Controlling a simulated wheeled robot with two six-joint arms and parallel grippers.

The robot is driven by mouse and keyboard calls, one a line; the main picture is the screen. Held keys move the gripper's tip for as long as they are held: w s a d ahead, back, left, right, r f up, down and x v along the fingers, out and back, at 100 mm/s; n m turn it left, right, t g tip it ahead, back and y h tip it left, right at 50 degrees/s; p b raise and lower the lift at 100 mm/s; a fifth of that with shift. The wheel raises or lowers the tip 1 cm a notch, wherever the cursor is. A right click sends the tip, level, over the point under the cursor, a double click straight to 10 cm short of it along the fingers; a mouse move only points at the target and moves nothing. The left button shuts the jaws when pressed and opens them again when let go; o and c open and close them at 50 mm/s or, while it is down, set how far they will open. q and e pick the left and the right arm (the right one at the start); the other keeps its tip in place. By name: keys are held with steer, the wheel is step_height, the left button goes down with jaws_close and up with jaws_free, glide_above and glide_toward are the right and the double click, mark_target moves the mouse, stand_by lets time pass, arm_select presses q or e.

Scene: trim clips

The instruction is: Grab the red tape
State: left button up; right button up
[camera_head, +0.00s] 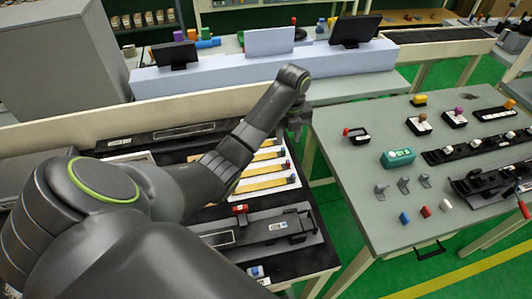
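A small red piece (426,211), which looks like the red tape, lies on the grey top of the right-hand table (365,205). It sits between a blue piece (404,218) and a white piece (446,205). My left gripper (297,130) hangs at the end of my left arm, over the gap left of that table, well up and left of the red piece and apart from it. Its fingers are small and dark, so their opening is unclear. I see nothing held in it. My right gripper is not in view.
A teal device (398,158), grey hook-shaped parts (403,184) and black fixtures (478,146) share the right table. A bench with yellow strips (264,184) lies beneath my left arm. Monitors (355,30) stand behind. The table's front left area is clear.

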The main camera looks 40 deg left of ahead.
mark_target(288, 161)
arm_select(q)
step_height(288, 161, down, 4)
steer(key=shift+s+r+p, duration=0.1)
steer(key=shift+p, duration=0.25)
steer(key=shift+f, duration=0.3)
steer(key=shift+d+f, duration=0.15)
steer(key=shift+f, duration=0.1)
steer(key=f+p, duration=0.1)
steer(key=d+f+p, duration=0.1)
steer(key=f, duration=0.1)
steer(key=shift+s+f, duration=0.2)
steer(key=shift+a+f, duration=0.1)
steer(key=shift+f, duration=0.5)
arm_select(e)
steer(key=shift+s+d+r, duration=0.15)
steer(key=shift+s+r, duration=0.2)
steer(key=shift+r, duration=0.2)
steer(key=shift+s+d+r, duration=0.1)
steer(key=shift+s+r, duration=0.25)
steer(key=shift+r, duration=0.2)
arm_select(q)
steer(key=shift+c, duration=0.5)
jaws_close()
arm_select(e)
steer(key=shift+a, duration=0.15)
